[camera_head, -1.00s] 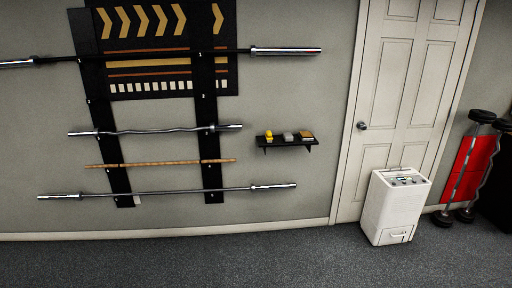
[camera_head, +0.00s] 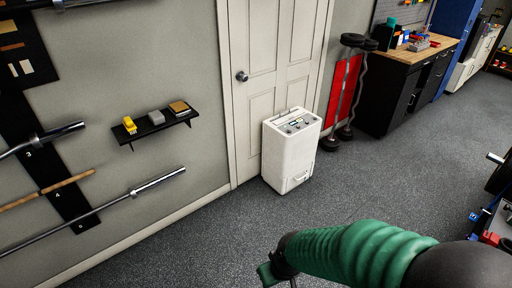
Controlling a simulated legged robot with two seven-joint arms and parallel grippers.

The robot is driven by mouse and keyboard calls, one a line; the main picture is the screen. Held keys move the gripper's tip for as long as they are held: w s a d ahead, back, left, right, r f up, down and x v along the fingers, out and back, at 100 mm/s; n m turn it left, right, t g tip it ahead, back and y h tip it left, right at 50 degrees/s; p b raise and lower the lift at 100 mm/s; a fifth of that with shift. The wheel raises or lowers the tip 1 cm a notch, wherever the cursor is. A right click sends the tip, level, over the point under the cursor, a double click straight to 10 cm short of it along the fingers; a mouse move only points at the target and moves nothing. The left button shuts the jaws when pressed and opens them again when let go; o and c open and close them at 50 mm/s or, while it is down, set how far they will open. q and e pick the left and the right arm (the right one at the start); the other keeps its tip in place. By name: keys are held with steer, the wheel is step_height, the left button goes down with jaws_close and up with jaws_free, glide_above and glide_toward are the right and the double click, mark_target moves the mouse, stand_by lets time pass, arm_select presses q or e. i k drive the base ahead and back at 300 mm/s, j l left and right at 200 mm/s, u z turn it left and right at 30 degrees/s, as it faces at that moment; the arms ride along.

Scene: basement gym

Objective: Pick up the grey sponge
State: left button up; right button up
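The grey sponge (camera_head: 156,117) is a small grey block on a black wall shelf (camera_head: 150,131). It lies between a yellow object (camera_head: 129,125) and a brown-topped block (camera_head: 179,107). My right arm, with a green ribbed sleeve, comes in from the lower right. Its dark end and part of my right gripper (camera_head: 275,272) show at the bottom edge, well below and right of the shelf. The fingers are mostly cut off, so I cannot tell whether they are open. My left gripper is out of view.
A white dehumidifier-like unit (camera_head: 291,150) stands before the white door (camera_head: 268,62). Barbells (camera_head: 130,195) stick out on the wall rack left of and below the shelf. A workbench (camera_head: 411,70) is at the back right. The grey floor (camera_head: 210,235) is open in the middle.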

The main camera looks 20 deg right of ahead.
mark_target(156, 117)
steer(key=z, duration=3.8)
steer(key=u, duration=3.8)
steer(key=i+l+u, duration=0.15)
steer(key=i+l, duration=0.4)
steer(key=i+l+u, duration=0.15)
steer(key=i+l, duration=0.45)
steer(key=i+l+u, duration=0.15)
steer(key=i+l, duration=0.4)
steer(key=l, duration=0.25)
